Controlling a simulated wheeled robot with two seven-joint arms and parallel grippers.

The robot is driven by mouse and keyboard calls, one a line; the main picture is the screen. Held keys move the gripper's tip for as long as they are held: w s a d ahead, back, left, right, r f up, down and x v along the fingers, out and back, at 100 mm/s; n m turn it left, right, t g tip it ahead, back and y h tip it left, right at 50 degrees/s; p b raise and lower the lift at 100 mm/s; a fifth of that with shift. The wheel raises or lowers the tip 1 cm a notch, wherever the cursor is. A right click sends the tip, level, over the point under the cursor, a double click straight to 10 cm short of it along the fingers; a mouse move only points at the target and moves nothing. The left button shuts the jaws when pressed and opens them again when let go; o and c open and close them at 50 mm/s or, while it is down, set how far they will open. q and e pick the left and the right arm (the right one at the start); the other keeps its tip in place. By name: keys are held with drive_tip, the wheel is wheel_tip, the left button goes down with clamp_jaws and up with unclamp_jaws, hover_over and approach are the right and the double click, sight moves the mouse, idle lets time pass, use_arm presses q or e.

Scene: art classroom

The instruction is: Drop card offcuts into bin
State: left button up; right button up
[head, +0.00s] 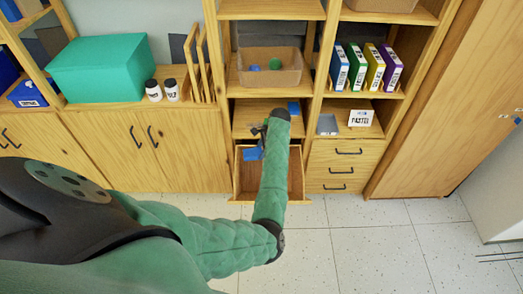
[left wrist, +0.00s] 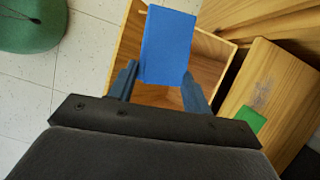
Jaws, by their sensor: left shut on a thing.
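My left gripper (head: 259,141) is shut on a blue card offcut (head: 251,154). The blue offcut also shows in the left wrist view (left wrist: 168,45), flat and between the two fingers. It is held above an open, wooden, box-like drawer (head: 238,182), whose inside looks empty where it shows; my arm hides part of it in the head view. In the left wrist view a small green piece (left wrist: 249,119) lies on a wooden surface beside the drawer. My right gripper is not in view.
A tan bin (head: 288,77) with a green item and a blue item stands on the shelf above. A blue piece (head: 293,107) lies on the lower shelf. Coloured binders (head: 357,66), a grey tray (head: 327,125) and a label card (head: 361,118) stand right. The tiled floor is clear.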

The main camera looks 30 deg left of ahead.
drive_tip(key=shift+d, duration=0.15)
use_arm(q)
drive_tip(key=o, duration=1)
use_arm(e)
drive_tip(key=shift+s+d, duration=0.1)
use_arm(q)
drive_tip(key=shift+w+d+r+b, duration=0.15)
drive_tip(key=shift+r+b, duration=0.15)
drive_tip(key=shift+r, duration=0.1)
drive_tip(key=b+v, duration=0.2)
drive_tip(key=v, duration=0.5)
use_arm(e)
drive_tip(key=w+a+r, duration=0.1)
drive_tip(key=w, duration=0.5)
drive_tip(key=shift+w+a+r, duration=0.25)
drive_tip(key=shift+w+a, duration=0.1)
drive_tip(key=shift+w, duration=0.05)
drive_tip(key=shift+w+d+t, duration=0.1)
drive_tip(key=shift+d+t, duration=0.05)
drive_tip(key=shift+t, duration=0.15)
